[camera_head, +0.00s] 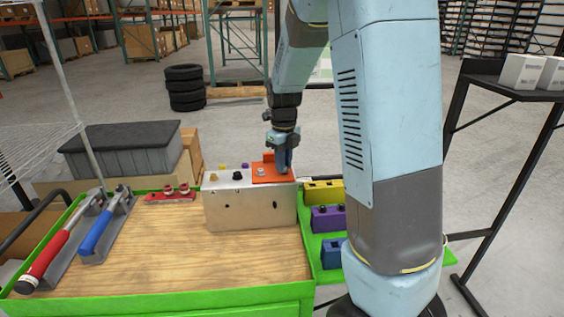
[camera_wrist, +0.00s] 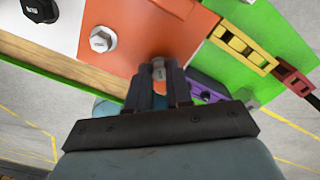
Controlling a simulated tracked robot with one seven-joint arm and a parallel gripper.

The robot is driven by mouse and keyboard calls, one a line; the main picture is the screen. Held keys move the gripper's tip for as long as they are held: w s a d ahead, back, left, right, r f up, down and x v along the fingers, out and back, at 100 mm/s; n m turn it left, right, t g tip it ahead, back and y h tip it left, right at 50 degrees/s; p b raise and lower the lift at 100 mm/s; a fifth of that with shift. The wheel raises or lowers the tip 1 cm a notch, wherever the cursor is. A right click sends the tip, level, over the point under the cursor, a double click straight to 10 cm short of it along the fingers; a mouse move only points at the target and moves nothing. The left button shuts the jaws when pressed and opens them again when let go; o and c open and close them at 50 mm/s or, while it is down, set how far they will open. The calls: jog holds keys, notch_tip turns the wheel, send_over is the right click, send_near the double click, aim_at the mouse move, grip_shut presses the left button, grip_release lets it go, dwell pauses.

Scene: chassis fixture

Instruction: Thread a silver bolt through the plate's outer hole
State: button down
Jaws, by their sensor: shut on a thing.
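The orange plate (camera_head: 269,177) lies on top of the silver chassis block (camera_head: 235,209) at its right end, with a raised orange tab at the back. One silver bolt (camera_head: 261,171) stands in the plate; its hex head also shows in the wrist view (camera_wrist: 102,39). My gripper (camera_head: 284,170) is at the plate's right end, pointing down. In the wrist view my gripper (camera_wrist: 159,78) is shut on a second silver bolt (camera_wrist: 158,64), over the plate's edge area. The fingers hide the outer hole and the bolt's lower end, so I cannot tell whether it is inside.
Black and brass pieces (camera_head: 211,177) sit on the block's left top. Yellow (camera_head: 323,191), purple (camera_head: 327,218) and blue (camera_head: 332,252) holders stand at right on the green tray. Red (camera_head: 60,243) and blue-handled (camera_head: 100,236) tools lie left. The wooden top (camera_head: 160,255) in front is clear.

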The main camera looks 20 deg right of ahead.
jog(key=m, duration=0.3)
jog(key=shift+s+f, duration=0.1)
jog(key=shift+f, duration=0.05)
jog(key=c, duration=0.9)
grip_release()
jog(key=shift+c, duration=0.2)
jog(key=shift+r, duration=1.3)
